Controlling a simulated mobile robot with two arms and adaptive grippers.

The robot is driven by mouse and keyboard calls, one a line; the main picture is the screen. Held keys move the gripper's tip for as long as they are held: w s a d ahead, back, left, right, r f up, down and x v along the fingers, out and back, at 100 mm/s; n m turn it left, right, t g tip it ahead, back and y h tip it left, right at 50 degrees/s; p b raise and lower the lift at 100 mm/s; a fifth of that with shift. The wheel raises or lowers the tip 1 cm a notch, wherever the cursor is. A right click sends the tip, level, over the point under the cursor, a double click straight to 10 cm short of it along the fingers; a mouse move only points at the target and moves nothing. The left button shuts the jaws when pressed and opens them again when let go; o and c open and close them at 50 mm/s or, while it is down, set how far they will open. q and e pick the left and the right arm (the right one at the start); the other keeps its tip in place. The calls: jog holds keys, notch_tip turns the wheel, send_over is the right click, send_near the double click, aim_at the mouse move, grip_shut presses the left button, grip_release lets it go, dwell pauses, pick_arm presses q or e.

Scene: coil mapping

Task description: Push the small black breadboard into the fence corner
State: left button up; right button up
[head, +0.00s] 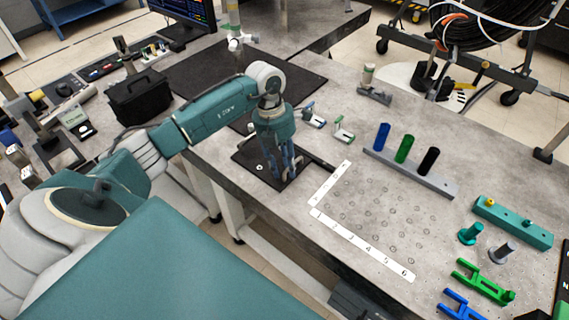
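The small black breadboard (250,157) lies flat on the grey stone-like table, left of the white numbered strips. My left gripper (283,177) points down over the right part of the board, and its fingers hide some of it. Whether the fingertips touch the board cannot be told, nor whether they are parted or closed. A thin dark bar (320,162) lies just right of the board and may be part of the fence; the corner itself is not clearly visible. My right gripper is not in view.
A larger black board (205,72) lies behind. White numbered strips (362,244) form an L beside a grid of marked circles. A grey rack (440,184) holds blue, green and black cylinders. Small clamp-like parts (343,133) stand behind the gripper. A black bin (140,98) sits left.

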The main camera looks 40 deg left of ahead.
pick_arm(q)
jog(key=shift+a+f, duration=0.1)
jog(key=shift+f, duration=0.15)
jog(key=shift+r, duration=0.15)
jog(key=shift+s+r, duration=0.1)
jog(key=shift+r, duration=0.25)
notch_tip(320, 180, up, 11)
jog(key=a, duration=0.2)
jog(key=shift+w+a, duration=0.15)
jog(key=shift+w, duration=0.05)
jog(key=shift+f, duration=0.1)
